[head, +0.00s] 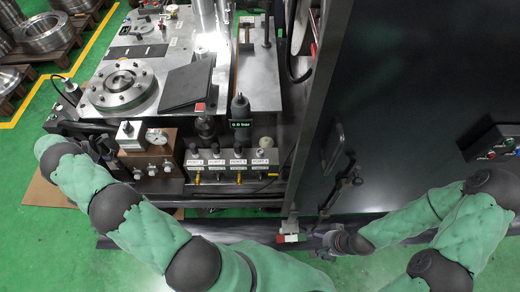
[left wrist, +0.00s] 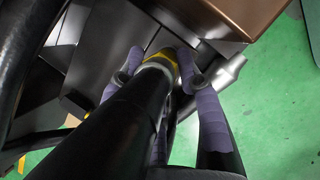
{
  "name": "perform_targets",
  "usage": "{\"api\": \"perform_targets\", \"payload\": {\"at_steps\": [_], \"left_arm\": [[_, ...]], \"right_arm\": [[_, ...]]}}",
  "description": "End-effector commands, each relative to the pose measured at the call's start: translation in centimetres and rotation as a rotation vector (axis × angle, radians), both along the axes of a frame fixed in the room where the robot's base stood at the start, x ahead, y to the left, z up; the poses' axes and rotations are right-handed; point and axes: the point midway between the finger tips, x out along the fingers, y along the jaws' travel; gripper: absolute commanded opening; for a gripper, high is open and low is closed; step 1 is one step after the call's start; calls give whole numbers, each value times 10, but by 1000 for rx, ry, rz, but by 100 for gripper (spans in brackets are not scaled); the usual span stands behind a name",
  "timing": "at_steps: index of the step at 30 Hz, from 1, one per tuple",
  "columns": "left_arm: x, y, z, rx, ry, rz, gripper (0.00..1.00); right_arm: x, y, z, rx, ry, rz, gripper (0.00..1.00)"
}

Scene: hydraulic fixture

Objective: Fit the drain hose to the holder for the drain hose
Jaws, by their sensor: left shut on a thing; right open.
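The drain hose (left wrist: 130,112) shows in the left wrist view as a thick black tube ending in a grey collar and a yellow band. My left gripper (left wrist: 158,70) has its purple-grey fingers on either side of this end and is shut on it. In the head view my left gripper (head: 108,148) is mostly hidden at the fixture's left front corner. A silver tapered fitting (left wrist: 230,70) sits just right of the fingers; I cannot tell whether it is the holder. My right gripper (head: 335,241) is open and empty near the dark cabinet's lower edge.
The fixture's front has a brown gauge panel (head: 150,150) and a labelled port block (head: 228,168). A metal post (head: 308,130) and a dark cabinet door (head: 420,90) stand to the right. Green floor (head: 45,240) is free at the lower left.

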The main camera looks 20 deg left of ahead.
Motion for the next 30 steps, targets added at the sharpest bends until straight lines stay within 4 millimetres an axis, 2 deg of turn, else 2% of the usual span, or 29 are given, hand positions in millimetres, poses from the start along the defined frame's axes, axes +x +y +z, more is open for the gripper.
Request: {"api": "perform_targets", "payload": {"at_steps": [30], "left_arm": [[0,0,-7,1,0,0,4]], "right_arm": [[0,0,-4,0,0,0,69]]}}
